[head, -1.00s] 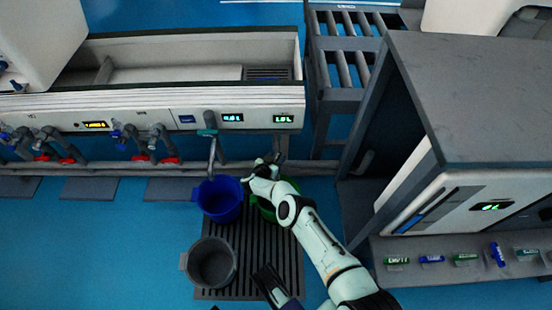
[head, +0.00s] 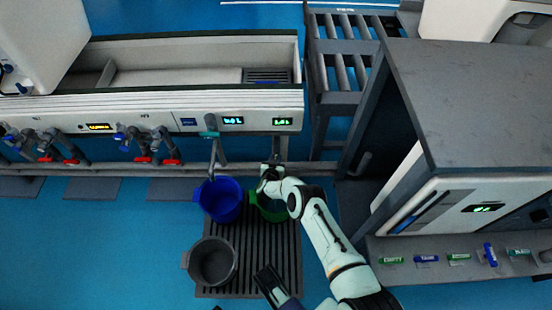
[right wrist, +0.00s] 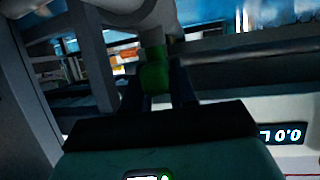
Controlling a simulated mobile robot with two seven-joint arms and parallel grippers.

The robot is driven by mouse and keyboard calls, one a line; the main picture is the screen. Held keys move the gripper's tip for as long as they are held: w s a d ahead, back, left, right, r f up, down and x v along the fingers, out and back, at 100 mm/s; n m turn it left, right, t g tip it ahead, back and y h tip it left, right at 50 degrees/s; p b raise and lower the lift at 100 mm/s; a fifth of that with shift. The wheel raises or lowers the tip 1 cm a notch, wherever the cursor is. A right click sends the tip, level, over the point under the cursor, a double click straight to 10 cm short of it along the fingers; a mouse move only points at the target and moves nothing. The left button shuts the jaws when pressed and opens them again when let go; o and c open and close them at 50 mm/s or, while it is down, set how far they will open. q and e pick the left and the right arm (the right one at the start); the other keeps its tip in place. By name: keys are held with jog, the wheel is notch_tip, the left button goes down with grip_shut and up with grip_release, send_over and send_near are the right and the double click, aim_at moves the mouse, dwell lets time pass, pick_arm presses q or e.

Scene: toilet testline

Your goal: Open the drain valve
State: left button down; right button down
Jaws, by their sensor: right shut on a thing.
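In the head view my right gripper (head: 270,172) is below the right end of the test bench, under the right-hand green display. In the right wrist view it (right wrist: 157,92) is shut on a green valve handle (right wrist: 155,70), between its dark fingers. My arm hides most of the valve in the head view. A green bucket (head: 272,213) stands below, partly covered by my arm. A dark gripper (head: 268,282), seemingly my left, shows at the bottom edge; its jaw opening is unclear.
A blue bucket (head: 221,198) stands beneath a spout (head: 213,155), and a grey bucket (head: 212,262) stands in front. All are on a slatted grey mat (head: 252,262). A dark cabinet (head: 475,95) is at the right. Blue floor (head: 95,245) at the left is clear.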

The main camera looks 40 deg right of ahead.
pick_arm(q)
jog(key=shift+w+d+r+t+p, duration=0.1)
jog(key=shift+w+r+t+p, duration=0.2)
jog(key=shift+w+r, duration=0.45)
pick_arm(e)
jog(key=shift+n+t+y, duration=0.7)
jog(key=shift+n+t, duration=0.2)
jog(key=shift+n, duration=0.1)
pick_arm(q)
jog(key=shift+w, duration=0.1)
pick_arm(e)
jog(key=c, duration=1)
grip_release()
pick_arm(q)
jog(key=shift+f, duration=0.1)
